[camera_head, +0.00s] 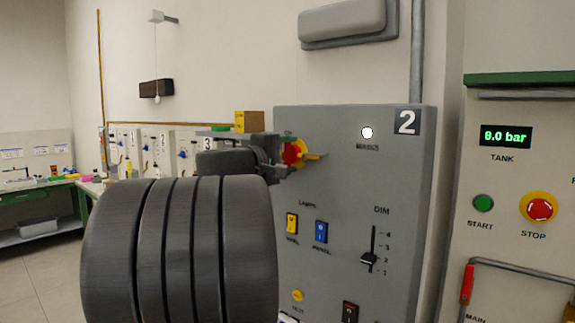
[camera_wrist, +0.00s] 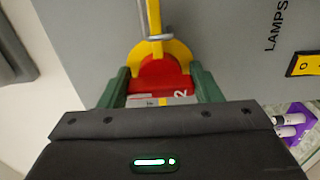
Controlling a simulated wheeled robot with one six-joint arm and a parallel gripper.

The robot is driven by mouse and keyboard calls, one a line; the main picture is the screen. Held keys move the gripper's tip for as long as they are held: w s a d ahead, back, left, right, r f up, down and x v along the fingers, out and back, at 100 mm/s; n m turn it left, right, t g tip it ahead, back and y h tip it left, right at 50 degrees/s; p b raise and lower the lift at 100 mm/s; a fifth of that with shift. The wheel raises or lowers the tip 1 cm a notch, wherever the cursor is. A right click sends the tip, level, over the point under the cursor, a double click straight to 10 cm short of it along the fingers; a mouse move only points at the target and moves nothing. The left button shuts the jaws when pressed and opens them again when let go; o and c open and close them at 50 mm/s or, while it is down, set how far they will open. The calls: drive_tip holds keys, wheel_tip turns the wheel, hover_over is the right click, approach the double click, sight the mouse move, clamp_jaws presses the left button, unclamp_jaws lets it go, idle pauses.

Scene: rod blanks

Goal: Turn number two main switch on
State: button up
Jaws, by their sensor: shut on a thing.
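The main switch of panel number two is a red knob (camera_head: 293,153) with yellow parts, at the left of the panel face in the head view. It shows close up in the wrist view (camera_wrist: 163,72), with a yellow piece and a grey metal bar above it. My gripper (camera_wrist: 160,88) has its green fingers on both sides of the red knob and is shut on it. The grey panel (camera_head: 335,185) carries a "2" plate and a white round lamp (camera_head: 367,132) above the word MAINS.
Below the switch are a yellow rocker (camera_head: 292,223), a blue rocker (camera_head: 321,232) and a DIM slider (camera_head: 369,259). At the right stands a tank panel with a red stop button (camera_head: 539,209) and an 8.0 bar display (camera_head: 505,137). A yellow box (camera_head: 249,121) sits behind my arm.

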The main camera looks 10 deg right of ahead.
drive_tip(key=o, duration=1.4)
drive_tip(key=b+v, duration=0.2)
drive_tip(key=v, duration=1.2)
drive_tip(key=shift+w+d, duration=0.15)
drive_tip(key=shift+d, duration=0.05)
drive_tip(key=p+x, duration=0.2)
drive_tip(key=x, duration=1.1)
drive_tip(key=shift+w+d, duration=0.15)
drive_tip(key=shift+d, duration=0.05)
